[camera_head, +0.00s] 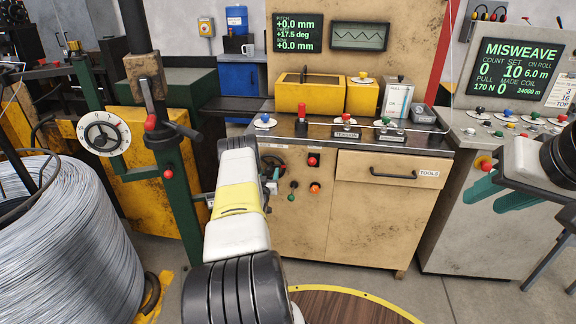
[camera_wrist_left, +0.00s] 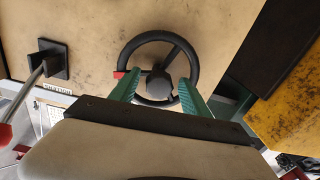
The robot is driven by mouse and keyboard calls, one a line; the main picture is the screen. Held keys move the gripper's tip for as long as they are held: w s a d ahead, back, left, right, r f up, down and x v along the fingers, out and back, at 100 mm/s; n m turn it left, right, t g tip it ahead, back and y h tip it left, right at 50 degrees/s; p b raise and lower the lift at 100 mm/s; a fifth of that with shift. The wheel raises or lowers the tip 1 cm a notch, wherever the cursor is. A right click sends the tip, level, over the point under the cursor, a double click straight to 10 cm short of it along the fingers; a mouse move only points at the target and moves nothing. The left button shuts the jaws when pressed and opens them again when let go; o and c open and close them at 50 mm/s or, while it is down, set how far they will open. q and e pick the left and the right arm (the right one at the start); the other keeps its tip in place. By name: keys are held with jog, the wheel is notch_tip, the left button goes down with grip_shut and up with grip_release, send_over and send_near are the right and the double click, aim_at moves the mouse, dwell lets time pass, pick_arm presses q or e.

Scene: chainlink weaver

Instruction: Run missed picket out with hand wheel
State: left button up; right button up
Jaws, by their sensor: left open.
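The black hand wheel (camera_wrist_left: 193,62) has a dark round hub and spokes, with a small red mark beside its rim at left. It is on the front of the tan machine; in the head view part of the hand wheel (camera_head: 272,160) shows past my arm. My left gripper (camera_wrist_left: 160,92) is open, its green fingers apart on either side of the hub, over the wheel's near part. I cannot tell whether they touch it. In the head view my own arm hides most of this gripper. My right gripper (camera_head: 483,204) hangs at the right, green fingers apart, empty. No picket can be made out.
A screen (camera_head: 515,68) reads MISWEAVE, count 0, set 10. Another display (camera_head: 297,33) reads +17.5 deg. Red, green and orange controls (camera_head: 315,187) sit right of the wheel, beside the TOOLS drawer (camera_head: 388,174). A wire coil (camera_head: 65,240) stands at left.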

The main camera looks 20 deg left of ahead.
pick_arm(q)
jog(key=shift+w, duration=0.1)
grip_shut()
jog(key=shift+a, duration=0.1)
dwell(1.3)
